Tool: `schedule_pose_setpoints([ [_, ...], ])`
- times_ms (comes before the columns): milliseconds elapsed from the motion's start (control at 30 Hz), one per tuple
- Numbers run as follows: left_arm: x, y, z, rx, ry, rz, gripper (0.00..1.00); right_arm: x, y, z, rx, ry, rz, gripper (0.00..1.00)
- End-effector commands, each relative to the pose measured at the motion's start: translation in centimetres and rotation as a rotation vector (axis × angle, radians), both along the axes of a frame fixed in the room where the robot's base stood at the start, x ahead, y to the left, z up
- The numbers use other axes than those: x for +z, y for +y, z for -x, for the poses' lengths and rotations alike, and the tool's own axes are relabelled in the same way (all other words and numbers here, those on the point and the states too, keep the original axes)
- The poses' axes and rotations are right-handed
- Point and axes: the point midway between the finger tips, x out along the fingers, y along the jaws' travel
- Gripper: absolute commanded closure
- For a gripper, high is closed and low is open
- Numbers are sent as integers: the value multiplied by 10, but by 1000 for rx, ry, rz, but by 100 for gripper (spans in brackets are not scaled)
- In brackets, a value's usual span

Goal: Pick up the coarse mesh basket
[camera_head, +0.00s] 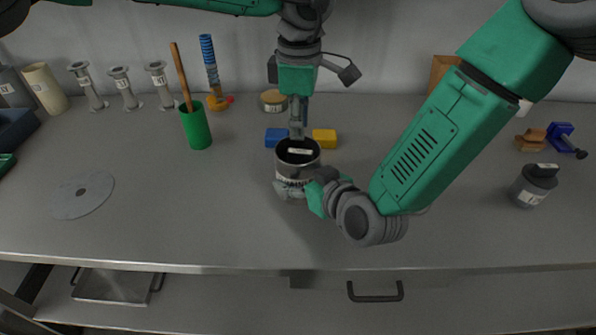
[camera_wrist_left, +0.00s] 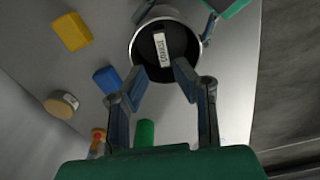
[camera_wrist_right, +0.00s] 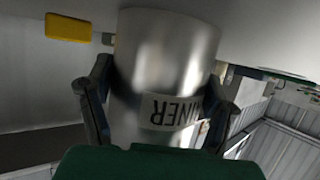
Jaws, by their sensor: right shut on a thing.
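A steel container (camera_head: 297,172) stands in the middle of the bench. Its label ends in "INER" in the right wrist view (camera_wrist_right: 172,112). A dark interior with a small white label (camera_wrist_left: 162,50) shows inside it in the left wrist view; I cannot clearly read that label or make out a mesh basket. My right gripper (camera_wrist_right: 160,88) is shut on the container, one finger on each side. My left gripper (camera_head: 298,132) points down above the container from behind. In the left wrist view its fingertips (camera_wrist_left: 164,68) are apart, at the container's rim, with nothing visible between them.
A blue block (camera_head: 275,137) and a yellow block (camera_head: 325,138) lie behind the container. A green cup (camera_head: 196,128) with a wooden stick stands to the left, a grey disc (camera_head: 82,195) lies further left, and a dark jar (camera_head: 533,186) stands right. The front left bench is mostly clear.

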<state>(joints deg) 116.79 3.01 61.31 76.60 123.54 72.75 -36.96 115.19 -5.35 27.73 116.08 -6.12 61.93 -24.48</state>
Motion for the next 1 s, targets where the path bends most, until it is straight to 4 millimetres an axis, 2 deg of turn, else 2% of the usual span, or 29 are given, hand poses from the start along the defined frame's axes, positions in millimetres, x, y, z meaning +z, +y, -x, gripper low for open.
schedule_pose_setpoints([
  [167,-13,0,1,-1,1,-2,76,-1,-1,1,0,3,3,58],
  [400,-48,-1,4,-1,1,-2,76,-1,0,1,0,3,2,58],
  [500,-57,-1,4,-1,0,-2,76,-1,0,1,0,3,2,58],
  [767,-59,-1,3,0,-1,-1,76,-1,0,1,0,3,3,58],
  [833,-59,-1,3,0,-1,-1,97,-1,0,1,0,3,3,58],
  [867,-59,-1,3,0,-1,-1,100,-1,0,1,0,3,3,58],
  [1000,-58,-1,3,0,-1,-1,100,-1,0,1,0,2,2,58],
])
